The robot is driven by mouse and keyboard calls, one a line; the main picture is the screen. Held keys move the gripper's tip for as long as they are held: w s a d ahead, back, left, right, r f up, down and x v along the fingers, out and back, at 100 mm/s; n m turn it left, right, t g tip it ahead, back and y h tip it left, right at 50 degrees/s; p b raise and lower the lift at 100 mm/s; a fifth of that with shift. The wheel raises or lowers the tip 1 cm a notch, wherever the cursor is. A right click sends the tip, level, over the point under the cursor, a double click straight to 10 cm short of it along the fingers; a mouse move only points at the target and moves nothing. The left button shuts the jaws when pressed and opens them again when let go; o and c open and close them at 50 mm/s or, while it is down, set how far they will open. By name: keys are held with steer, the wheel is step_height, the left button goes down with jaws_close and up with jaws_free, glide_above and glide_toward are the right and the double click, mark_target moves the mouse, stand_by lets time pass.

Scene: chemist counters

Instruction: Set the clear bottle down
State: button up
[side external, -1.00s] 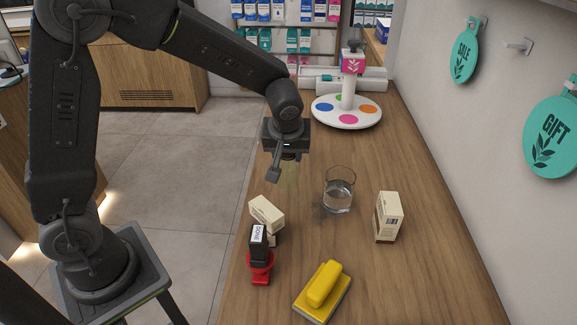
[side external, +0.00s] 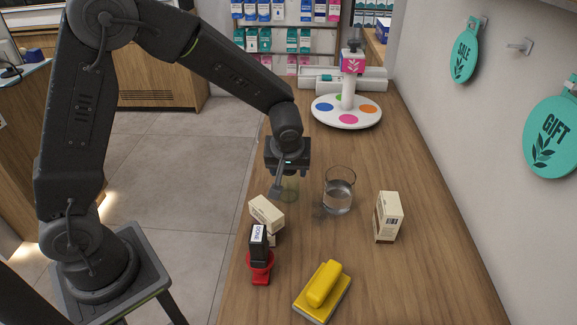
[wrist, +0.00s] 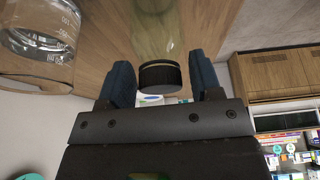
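The clear bottle, faintly green with a black cap, shows in the wrist view (wrist: 157,32), its cap between the two fingers. In the side view my gripper (side external: 280,188) points down over the counter's left part, and the bottle (side external: 291,190) is a faint green shape beside the finger. It looks roughly upright, cap toward the gripper. I cannot tell whether its base touches the wooden counter (side external: 365,275).
A glass beaker (side external: 338,197) of clear liquid stands just right of the bottle. A cream box (side external: 267,213) and a red-and-black stamp (side external: 260,255) are in front.

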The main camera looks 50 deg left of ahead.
steer(key=shift+o, duration=0.3)
steer(key=shift+d+r, duration=0.1)
steer(key=shift+r, duration=0.4)
steer(key=v, duration=1.2)
steer(key=s+a+r+m+t+h, duration=0.1)
steer(key=s+m, duration=0.3)
steer(key=s, duration=0.5)
steer(key=s+a+r+m+t+h, duration=0.1)
steer(key=s+m, duration=0.4)
steer(key=s, duration=0.5)
step_height(320, 180, up, 2)
steer(key=shift+a+r+h, duration=0.15)
steer(key=shift+a+h, duration=0.2)
steer(key=shift+h, duration=0.25)
